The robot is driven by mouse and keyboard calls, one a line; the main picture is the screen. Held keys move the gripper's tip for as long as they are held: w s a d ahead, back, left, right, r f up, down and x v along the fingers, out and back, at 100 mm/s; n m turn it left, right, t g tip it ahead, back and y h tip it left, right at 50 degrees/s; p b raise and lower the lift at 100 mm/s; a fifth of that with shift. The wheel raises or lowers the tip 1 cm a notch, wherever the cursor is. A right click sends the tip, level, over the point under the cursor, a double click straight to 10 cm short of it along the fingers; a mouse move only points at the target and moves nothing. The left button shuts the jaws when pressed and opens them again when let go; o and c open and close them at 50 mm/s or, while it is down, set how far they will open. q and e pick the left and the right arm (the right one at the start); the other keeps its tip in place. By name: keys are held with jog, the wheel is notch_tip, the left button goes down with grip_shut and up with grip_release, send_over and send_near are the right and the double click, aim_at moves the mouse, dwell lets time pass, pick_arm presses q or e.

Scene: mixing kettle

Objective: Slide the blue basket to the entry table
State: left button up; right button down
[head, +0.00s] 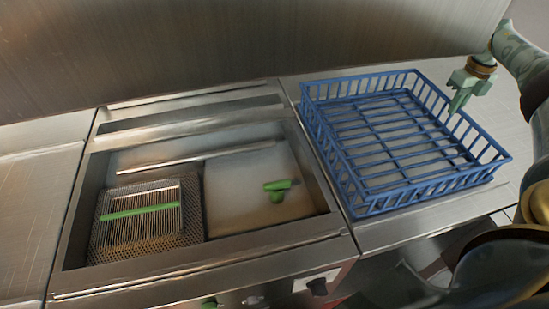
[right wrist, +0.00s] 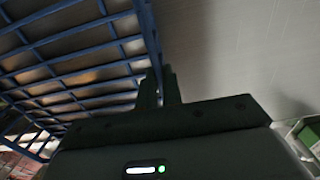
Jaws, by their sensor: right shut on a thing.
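The blue basket (head: 395,140), an open wire-grid rack, sits empty on the steel counter right of the sink. My right gripper (head: 460,101) is at the basket's right side wall, shut on its rim. In the right wrist view the fingers (right wrist: 160,87) meet the blue basket's edge (right wrist: 150,40), with the grid (right wrist: 75,65) to the left. Steel surfaces lie on both sides of the sink, the left counter (head: 35,200) and the right counter (head: 385,232); I cannot tell which is the entry table. My left gripper is not in view.
Between the counters is a sunken steel sink (head: 334,225) with a raised rim. It holds a mesh strainer basket (head: 150,222) with a green handle and a green-handled part (head: 277,190). A steel wall (head: 230,40) stands behind. The left counter is clear.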

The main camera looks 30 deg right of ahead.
jog(key=shift+s+r, duration=0.1)
jog(key=c, duration=1)
grip_release()
jog(key=shift+r+p, duration=2.65)
jog(key=shift+r, duration=0.85)
